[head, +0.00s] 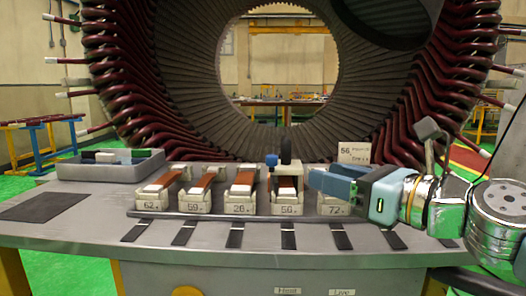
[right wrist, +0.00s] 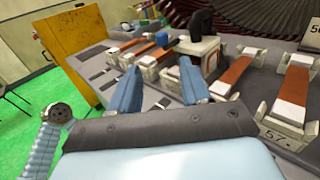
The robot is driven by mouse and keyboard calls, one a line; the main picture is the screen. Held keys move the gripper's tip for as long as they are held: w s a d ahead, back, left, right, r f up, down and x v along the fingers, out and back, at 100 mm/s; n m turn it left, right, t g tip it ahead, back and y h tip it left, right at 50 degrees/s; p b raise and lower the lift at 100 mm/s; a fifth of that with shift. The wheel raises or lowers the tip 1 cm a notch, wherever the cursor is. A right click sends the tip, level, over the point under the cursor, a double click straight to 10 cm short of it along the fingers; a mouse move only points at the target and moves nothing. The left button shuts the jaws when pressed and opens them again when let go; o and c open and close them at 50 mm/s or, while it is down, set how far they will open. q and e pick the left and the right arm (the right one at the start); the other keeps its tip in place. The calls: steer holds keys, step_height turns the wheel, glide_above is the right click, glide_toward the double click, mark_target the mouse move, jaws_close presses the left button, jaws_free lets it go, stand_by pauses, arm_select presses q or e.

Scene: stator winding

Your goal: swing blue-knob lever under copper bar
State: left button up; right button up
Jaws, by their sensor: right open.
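The blue knob (head: 271,160) stands at the left of a black upright handle (head: 285,150) on the block marked 50 or 56 (head: 286,209). The blue knob also shows in the right wrist view (right wrist: 162,39), small and partly hidden, left of the black handle (right wrist: 201,25). A copper bar (right wrist: 212,64) lies on that block under a white clamp piece. The lever's arm is too small to make out. My right gripper (head: 314,180) is open and empty, just right of this block. Its two blue fingers stand apart in the right wrist view (right wrist: 160,82). My left gripper is not seen.
Similar blocks with copper bars stand in a row on the grey table (head: 200,240), including 62 (head: 150,201) and 72 (head: 334,209). A grey tray (head: 100,172) sits at the left. The stator (head: 190,90) rises behind. A placard (head: 358,152) stands behind my gripper.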

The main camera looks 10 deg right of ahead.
mark_target(276, 160)
steer(key=x, duration=1.4)
steer(key=shift+w, duration=0.3)
jaws_close()
